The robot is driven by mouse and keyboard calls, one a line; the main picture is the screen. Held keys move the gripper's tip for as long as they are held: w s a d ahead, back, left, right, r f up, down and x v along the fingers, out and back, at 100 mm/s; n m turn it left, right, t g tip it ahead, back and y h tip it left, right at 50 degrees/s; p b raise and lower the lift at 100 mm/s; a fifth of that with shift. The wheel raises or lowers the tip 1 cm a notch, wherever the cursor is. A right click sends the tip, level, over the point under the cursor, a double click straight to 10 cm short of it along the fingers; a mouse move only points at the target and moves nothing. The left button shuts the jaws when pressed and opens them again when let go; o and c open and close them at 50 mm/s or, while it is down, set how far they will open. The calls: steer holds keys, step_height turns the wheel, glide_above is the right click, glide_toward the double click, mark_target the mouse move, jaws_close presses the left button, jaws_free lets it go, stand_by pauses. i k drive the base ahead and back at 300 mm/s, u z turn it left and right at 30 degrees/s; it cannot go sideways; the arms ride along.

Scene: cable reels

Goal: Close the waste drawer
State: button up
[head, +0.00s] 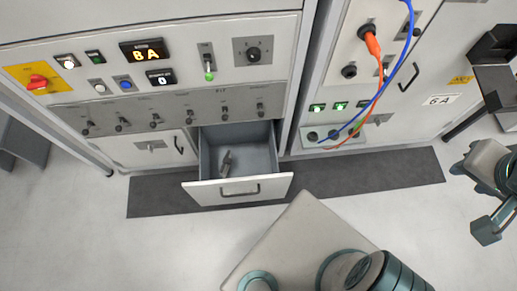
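The waste drawer (238,190) is pulled out from the lower part of the grey cabinet. Its white front has a dark bar handle (239,193). Its grey inside shows, with a small dark grey piece (226,163) lying in it. My gripper (491,226) is at the right edge of the head view, well to the right of the drawer and apart from it. Part of it is cut off by the frame edge, and I cannot make out the gap between its fingers.
A closed cabinet door (147,149) is left of the drawer. On the right cabinet, orange (375,46) and blue cables (389,77) hang down to a socket strip (331,137). A dark mat (400,172) lies along the floor. My base stands in front of the drawer.

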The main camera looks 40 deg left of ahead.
mark_target(254, 174)
steer(key=z, duration=0.1)
steer(key=k, duration=0.25)
steer(key=u, duration=2.2)
